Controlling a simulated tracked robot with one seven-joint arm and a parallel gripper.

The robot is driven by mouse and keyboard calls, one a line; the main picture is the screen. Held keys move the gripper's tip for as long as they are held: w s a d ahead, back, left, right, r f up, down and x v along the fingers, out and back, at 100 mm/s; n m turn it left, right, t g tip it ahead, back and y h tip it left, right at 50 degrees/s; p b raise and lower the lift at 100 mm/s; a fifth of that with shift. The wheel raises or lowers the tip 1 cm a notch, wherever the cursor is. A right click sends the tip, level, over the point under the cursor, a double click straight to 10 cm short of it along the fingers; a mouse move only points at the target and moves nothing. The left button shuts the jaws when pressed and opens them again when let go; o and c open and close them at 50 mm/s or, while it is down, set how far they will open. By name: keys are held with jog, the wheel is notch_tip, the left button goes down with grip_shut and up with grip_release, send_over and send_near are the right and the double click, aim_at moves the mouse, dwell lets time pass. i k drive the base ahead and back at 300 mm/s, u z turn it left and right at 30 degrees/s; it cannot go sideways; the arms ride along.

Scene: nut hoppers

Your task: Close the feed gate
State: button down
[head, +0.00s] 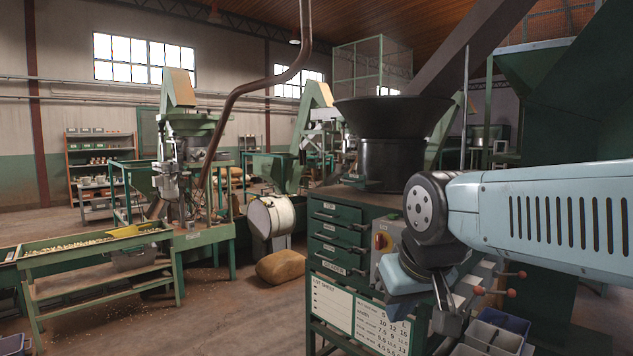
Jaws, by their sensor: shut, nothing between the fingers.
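My light-blue arm reaches in from the right, and its wrist bends down in front of a green cabinet machine. My gripper (446,298) points downward at the end of it, small and partly lost against the machine's metal parts. It looks shut, with nothing held. Several levers with red knobs (511,293) stick out just right of it; I cannot tell whether it touches any. A dark round hopper (392,130) stands on top of the cabinet, behind my arm. I cannot make out which part is the feed gate or how it stands; my arm hides part of the machine.
The green drawer cabinet (336,237) carries a grey box with a red knob (381,241) and a lot sheet (333,300). Bins (492,337) stand low at right. A sack (281,267) lies on the floor. A green sorting table (100,280) stands left. Open floor lies between.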

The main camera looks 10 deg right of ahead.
aim_at(360, 179)
jog(key=u, duration=0.6)
jog(key=k, duration=0.7)
jog(key=u, duration=0.75)
jog(key=i, duration=0.5)
jog(key=z, duration=0.45)
jog(key=i, duration=1.1)
jog(key=z, duration=1.05)
jog(key=i, duration=1)
jog(key=z, duration=0.6)
